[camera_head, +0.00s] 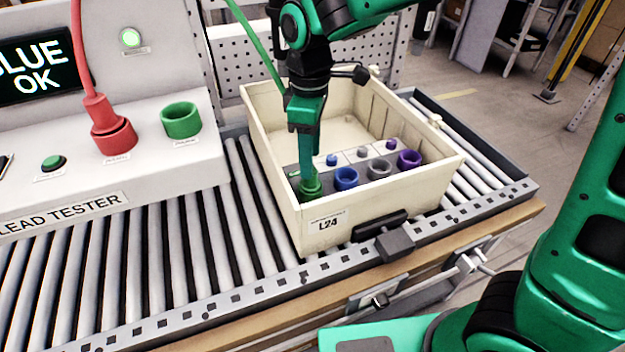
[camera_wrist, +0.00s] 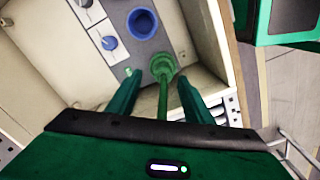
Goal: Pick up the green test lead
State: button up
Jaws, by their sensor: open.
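The green test lead (camera_head: 258,45) comes down from the top of the head view and passes behind my gripper. In the wrist view its green lower end (camera_wrist: 163,92) runs between my fingers to a green ring-shaped port (camera_head: 310,187) in the box's near left corner. The end appears to sit in that port; how deep is hidden. My gripper (camera_head: 305,163) reaches down into the box over this port. In the wrist view its open fingers (camera_wrist: 158,88) stand on either side of the lead, with gaps visible. The tester's green socket (camera_head: 181,121) is empty.
The cream box (camera_head: 375,215) labelled L24 sits on a roller conveyor (camera_head: 215,250). Blue (camera_head: 346,179), grey and purple ports stand in a row beside the green one. Box walls surround my fingers. A red lead (camera_head: 97,105) sits in the tester's red socket; its screen reads BLUE OK.

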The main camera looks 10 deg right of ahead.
jog(key=shift+s+f, duration=0.2)
jog(key=shift+f, duration=2)
jog(key=c, duration=1.2)
jog(key=shift+o, duration=0.2)
notch_tip(320, 180, up, 10)
jog(key=shift+r, duration=0.1)
